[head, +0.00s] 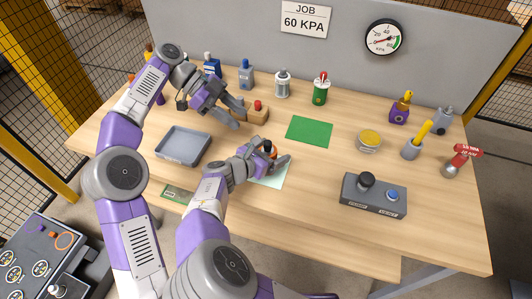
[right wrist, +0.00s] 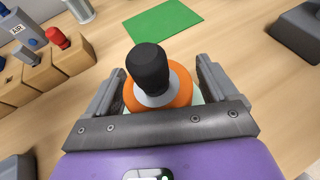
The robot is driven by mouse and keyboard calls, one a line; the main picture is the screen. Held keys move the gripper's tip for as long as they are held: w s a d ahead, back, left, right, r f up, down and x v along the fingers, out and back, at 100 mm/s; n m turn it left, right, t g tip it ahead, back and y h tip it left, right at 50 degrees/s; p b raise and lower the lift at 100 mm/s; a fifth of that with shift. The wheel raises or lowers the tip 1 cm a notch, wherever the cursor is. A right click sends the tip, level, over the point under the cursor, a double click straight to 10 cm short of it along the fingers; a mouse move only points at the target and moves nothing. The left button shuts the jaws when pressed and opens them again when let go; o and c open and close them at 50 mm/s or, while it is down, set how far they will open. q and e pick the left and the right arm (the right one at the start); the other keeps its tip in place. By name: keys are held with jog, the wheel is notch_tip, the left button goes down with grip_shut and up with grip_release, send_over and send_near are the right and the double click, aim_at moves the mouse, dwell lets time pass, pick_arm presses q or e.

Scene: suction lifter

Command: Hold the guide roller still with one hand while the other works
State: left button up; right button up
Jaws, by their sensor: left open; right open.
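An orange round piece with a black knob (right wrist: 150,70) stands upright between the fingers of my right gripper (right wrist: 158,92), with a finger on each side and the jaws open. In the head view, my right gripper (head: 275,156) mostly hides this piece over a pale green sheet (head: 271,180). I cannot tell for certain whether this piece is the guide roller. My left gripper (head: 238,113) is open and empty. It is beside a wooden block (head: 259,116) with a red peg, which also shows in the right wrist view (right wrist: 62,63) with blue pegs.
A grey tray (head: 160,151) lies at left, and a green mat (head: 309,130) lies mid-table. A control box (head: 373,197), yellow-topped jar (head: 368,141), and grey cup (head: 411,150) stand at right. Several bottles and cans line the back, below a panel with a gauge (head: 384,38).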

jog(key=c, duration=1.1)
jog(key=shift+c, duration=0.2)
dwell(0.8)
